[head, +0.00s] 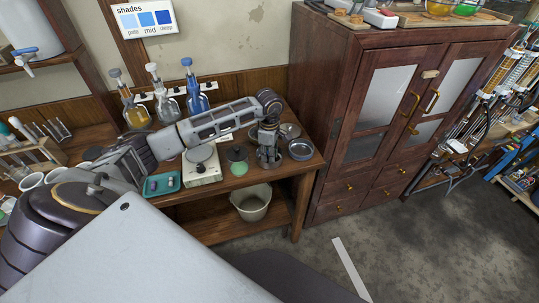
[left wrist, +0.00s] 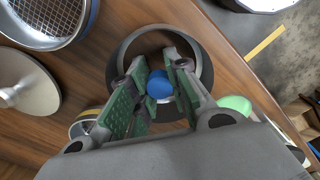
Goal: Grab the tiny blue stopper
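A tiny blue stopper (left wrist: 159,84) shows in the left wrist view between the green-padded fingers of my left gripper (left wrist: 157,82). A dark round ring or dish (left wrist: 205,62) surrounds the fingertips, and the wooden table lies beneath. The gap between the pads is narrow. I cannot tell whether both pads touch the stopper. In the head view my left gripper (head: 268,158) points down at the right end of the wooden bench, and it hides the stopper there. My right gripper is not in view.
Close by are a blue-rimmed sieve-like dish (head: 301,149), a green-topped jar (head: 238,163) and a white scale (head: 201,168). Bottles with a blue (head: 195,92), a white and a grey top stand behind. A tall cabinet (head: 345,130) borders the bench on the right.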

